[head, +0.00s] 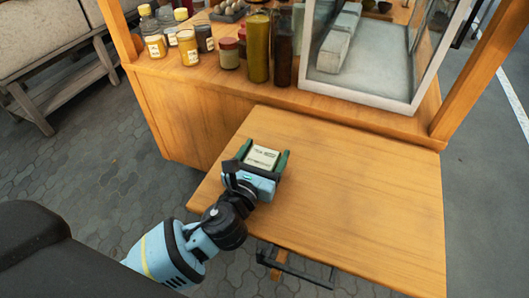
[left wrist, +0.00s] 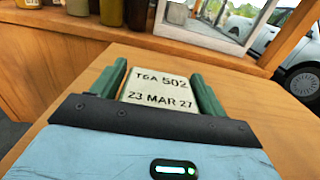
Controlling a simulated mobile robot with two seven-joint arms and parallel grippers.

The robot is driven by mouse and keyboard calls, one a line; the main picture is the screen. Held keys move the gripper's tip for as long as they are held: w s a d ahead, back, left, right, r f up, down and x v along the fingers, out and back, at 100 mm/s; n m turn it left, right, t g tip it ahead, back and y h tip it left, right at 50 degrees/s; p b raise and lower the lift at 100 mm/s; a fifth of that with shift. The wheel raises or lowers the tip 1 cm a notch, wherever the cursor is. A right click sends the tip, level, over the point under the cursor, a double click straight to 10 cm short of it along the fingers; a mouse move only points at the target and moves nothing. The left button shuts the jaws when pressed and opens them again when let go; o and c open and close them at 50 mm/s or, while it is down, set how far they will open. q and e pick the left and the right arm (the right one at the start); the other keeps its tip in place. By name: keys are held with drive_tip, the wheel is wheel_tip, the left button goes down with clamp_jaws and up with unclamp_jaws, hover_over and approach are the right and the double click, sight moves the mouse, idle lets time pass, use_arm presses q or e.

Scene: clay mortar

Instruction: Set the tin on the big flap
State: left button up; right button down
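The tin (head: 262,158) is a pale block with a printed top; the left wrist view shows it (left wrist: 158,92) with the lettering "TGA 502" and "23 MAR 27". My left gripper (head: 264,152) has its green fingers on either side of the tin, close against it, and looks shut on it. The big flap (head: 360,205) is a wide wooden board on the front of the cart. The tin is over the flap's left part, near the cart; I cannot tell whether it touches the board. My right gripper is not in view.
Jars and bottles (head: 258,48) stand along the cart counter behind the flap. A white-framed glass case (head: 370,50) stands to their right. Wooden posts (head: 480,70) rise at the cart's corners. The flap's middle and right are clear. A bench (head: 60,60) is at upper left.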

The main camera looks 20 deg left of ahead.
use_arm(q)
drive_tip(key=shift+o, duration=1.1)
drive_tip(key=shift+r, duration=0.15)
drive_tip(key=s, duration=1.2)
drive_tip(key=shift+a, duration=0.2)
